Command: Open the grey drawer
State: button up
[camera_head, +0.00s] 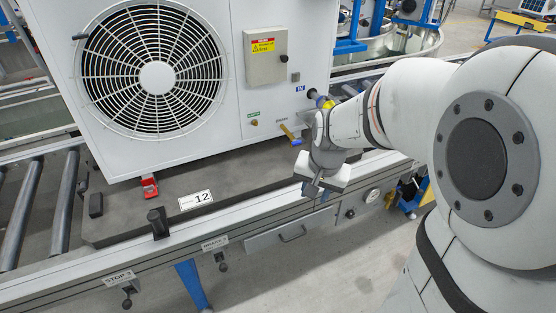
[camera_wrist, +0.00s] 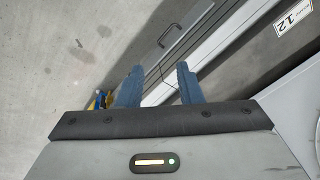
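The grey drawer (camera_head: 267,241) is a flat panel below the front rail of the conveyor, and it looks closed, about flush with the rail. Its dark bar handle (camera_head: 293,234) is on the front face. In the wrist view the handle (camera_wrist: 169,36) shows beyond my fingertips, on the drawer front (camera_wrist: 150,50). My gripper (camera_head: 320,191) is above and to the right of the handle in the head view, apart from it. In the wrist view the two blue fingers of my gripper (camera_wrist: 157,80) are spread with nothing between them.
A white fan unit (camera_head: 190,75) stands on a dark pallet (camera_head: 235,185) marked 12, above the drawer. A stop knob (camera_head: 127,302) is at the left. The floor (camera_head: 340,265) before the drawer is clear.

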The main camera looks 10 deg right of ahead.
jog(key=w+d+f+m+b, duration=0.1)
jog(key=w+f+m+b, duration=0.3)
jog(key=f, duration=0.7)
jog(key=w+f+m+b, duration=0.2)
jog(key=w+f+b, duration=0.2)
jog(key=w+f, duration=0.5)
jog(key=m+b, duration=0.3)
jog(key=b, duration=0.1)
send_near(298, 235)
jog(key=shift+g, duration=0.3)
jog(key=f, duration=0.2)
jog(key=w+f+b, duration=0.1)
jog(key=f, duration=0.2)
jog(key=f+b, duration=0.1)
jog(key=f, duration=0.1)
jog(key=shift+w+a+f, duration=0.1)
jog(key=shift+w+f, duration=0.25)
jog(key=shift+c, duration=0.5)
grip_shut()
